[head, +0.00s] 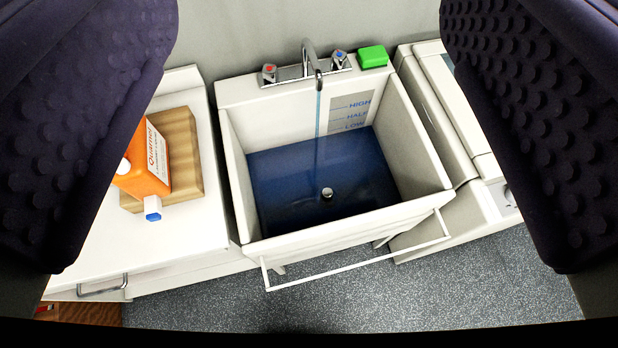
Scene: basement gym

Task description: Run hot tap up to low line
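A white utility sink (433,186) stands in the middle of the view. Its chrome hot tap (268,73) with a red mark is left of the spout (309,62); the cold tap (339,60) with a blue mark is right. A thin bluish stream (319,130) falls from the spout into blue water (290,180). The back wall carries a level scale (352,112) reading HIGH, HALF and LOW. The water's back edge lies near, seemingly just below, the LOW mark. Which tap is turned cannot be told. My gripper (309,140) is open and empty, with dark studded fingers at both sides.
A green sponge-like block (372,57) sits on the sink's back right corner. Left, a white counter (100,240) holds an orange bottle (145,165) on a wooden board (183,150). A white appliance (455,110) stands close on the right. A rail (350,268) juts out in front; grey floor lies before it.

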